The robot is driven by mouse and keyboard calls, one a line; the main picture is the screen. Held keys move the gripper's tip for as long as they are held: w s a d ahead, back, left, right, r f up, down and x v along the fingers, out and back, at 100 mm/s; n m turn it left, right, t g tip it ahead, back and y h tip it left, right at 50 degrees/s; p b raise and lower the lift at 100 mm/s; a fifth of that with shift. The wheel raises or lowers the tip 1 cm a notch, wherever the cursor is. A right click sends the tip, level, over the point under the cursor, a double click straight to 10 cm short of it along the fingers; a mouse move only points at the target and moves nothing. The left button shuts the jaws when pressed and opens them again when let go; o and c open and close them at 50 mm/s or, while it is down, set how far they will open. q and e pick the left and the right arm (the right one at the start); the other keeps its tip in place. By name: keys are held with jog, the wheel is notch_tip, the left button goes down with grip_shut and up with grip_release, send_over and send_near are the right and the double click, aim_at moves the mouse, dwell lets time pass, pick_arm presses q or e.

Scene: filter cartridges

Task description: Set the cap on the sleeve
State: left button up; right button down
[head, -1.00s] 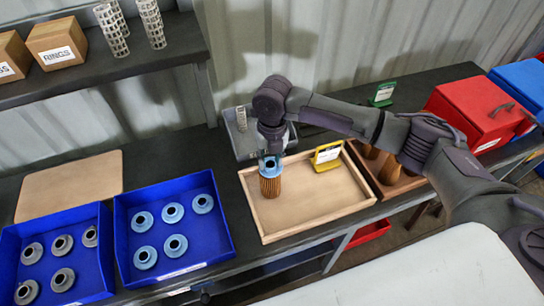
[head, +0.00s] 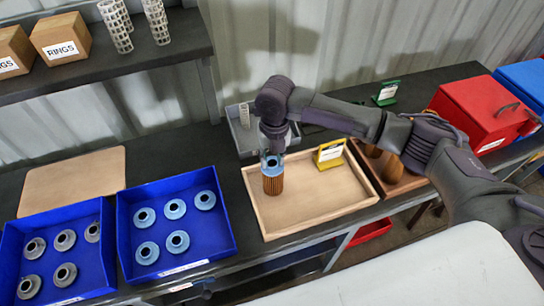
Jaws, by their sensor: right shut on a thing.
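A blue ring-shaped cap (head: 272,167) sits at the top of a brown pleated sleeve (head: 273,186), which is upright in the left part of the wooden tray (head: 315,218). My right gripper (head: 272,155) points down over them and is shut on the cap. The cap appears to touch the top of the sleeve, but the fingers partly hide the joint, so I cannot tell how well it is seated. My left gripper is not in view.
A blue bin (head: 205,255) holds several blue caps; another (head: 90,283) holds several grey caps. A yellow sign (head: 329,153) stands at the tray's back. A grey bin (head: 243,141) is behind; a wooden box (head: 392,187) with brown parts is to the right.

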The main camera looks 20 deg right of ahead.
jog(key=shift+s+f, duration=0.1)
jog(key=shift+f, duration=0.25)
jog(key=c, duration=1.2)
grip_release()
jog(key=o, duration=0.5)
jog(key=shift+w+f, duration=0.1)
jog(key=shift+w, duration=0.1)
jog(key=r, duration=1.2)
jog(key=shift+d, duration=0.25)
